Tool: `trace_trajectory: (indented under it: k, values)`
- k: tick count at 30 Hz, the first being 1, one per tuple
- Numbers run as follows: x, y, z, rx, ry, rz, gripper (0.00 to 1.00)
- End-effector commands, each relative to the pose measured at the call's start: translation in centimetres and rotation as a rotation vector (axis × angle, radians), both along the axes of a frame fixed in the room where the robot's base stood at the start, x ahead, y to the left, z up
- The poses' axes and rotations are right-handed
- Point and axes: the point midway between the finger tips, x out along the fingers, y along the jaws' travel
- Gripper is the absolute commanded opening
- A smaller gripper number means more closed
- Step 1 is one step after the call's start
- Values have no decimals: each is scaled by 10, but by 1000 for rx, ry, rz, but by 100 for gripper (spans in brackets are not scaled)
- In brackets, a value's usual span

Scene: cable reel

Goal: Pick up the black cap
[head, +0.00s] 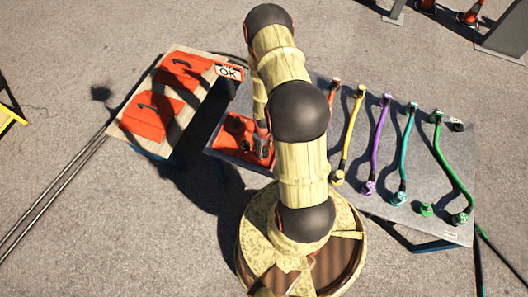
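I cannot clearly make out a black cap in the head view. Small dark shapes show in the red tray (226,145), but they are too small to name. My gripper (262,148) is at the right part of this tray, partly behind my own arm. Its fingers are too small and too covered to show whether they are open or holding something.
The tray lies on a grey table (437,222) with orange, yellow (349,133), purple (377,143), teal (406,150) and green (455,172) cables at right. A wooden board (130,118) with orange panels and an OK sign (229,72) stands left. My arm hides the table's middle.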

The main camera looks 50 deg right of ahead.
Motion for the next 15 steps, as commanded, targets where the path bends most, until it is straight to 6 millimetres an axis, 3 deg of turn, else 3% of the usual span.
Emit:
trace_trajectory:
  k: [15]
  values:
    - [0, 0, 0, 0, 0, 0, 14]
